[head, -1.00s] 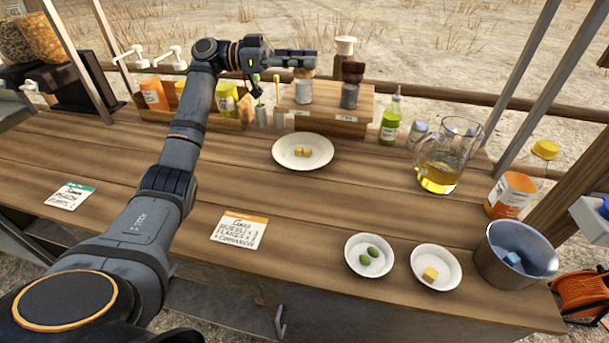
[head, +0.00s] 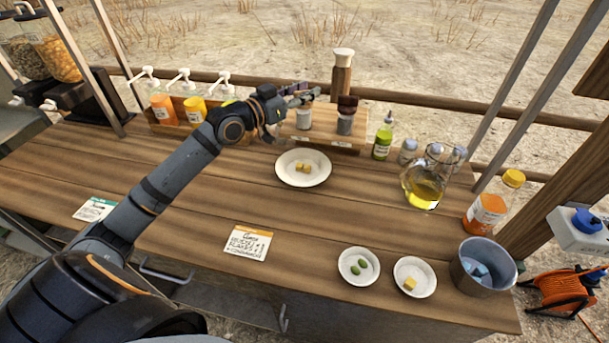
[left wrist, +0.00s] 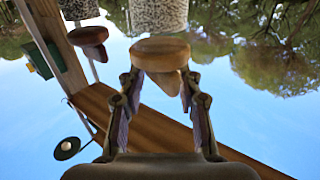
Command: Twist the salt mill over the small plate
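The salt mill (head: 304,119) stands on the wooden riser at the back, with a pale speckled body. My left gripper (head: 302,97) is at its top and hides most of its cap. In the left wrist view the mill's light wooden cap (left wrist: 160,53) lies at the tips of my spread fingers (left wrist: 161,84); I cannot tell whether they touch it. A darker-capped mill (head: 346,118) stands to its right. A white plate (head: 285,178) with yellowish cubes lies in front of the riser. My right gripper is not in view.
A tall wooden mill (head: 342,75) stands behind. Right of the riser are a green bottle (head: 383,140), an oil jug (head: 424,185) and an orange-labelled bottle (head: 487,212). Two small bowls (head: 344,274) (head: 433,283) and a metal bucket (head: 484,284) stand at the front right.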

